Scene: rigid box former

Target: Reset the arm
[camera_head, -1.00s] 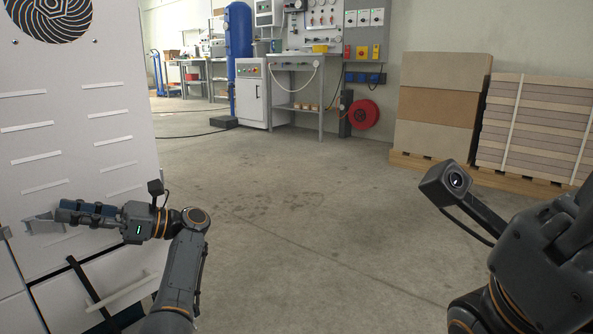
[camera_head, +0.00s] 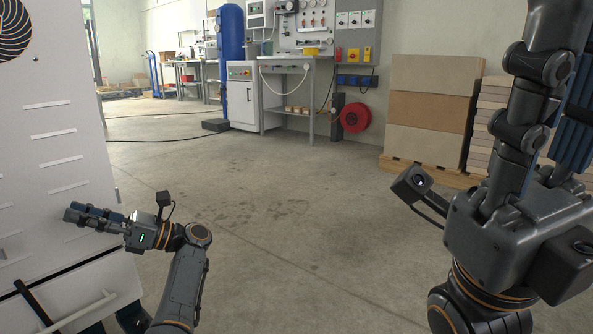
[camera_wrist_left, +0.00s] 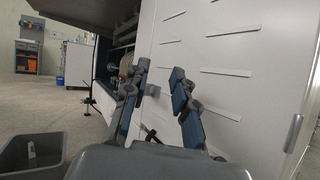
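My left gripper (camera_head: 72,213) is at the lower left in the head view, pointing left in front of the white machine panel. Its fingers (camera_wrist_left: 159,70) stand apart in the left wrist view, with nothing between them. My right gripper (camera_head: 562,110) rises at the right edge in the head view, pointing up and partly cut off. Its near finger overlaps the blue pads behind it, so its opening is unclear. It appears apart from the stacked boards.
The white slotted panel (camera_head: 70,110) stands close on the left, with a pale bar handle (camera_head: 85,310) below. Board stacks (camera_head: 430,115) stand at the right back. A grey bin (camera_wrist_left: 30,155) shows in the wrist view. The middle floor is clear.

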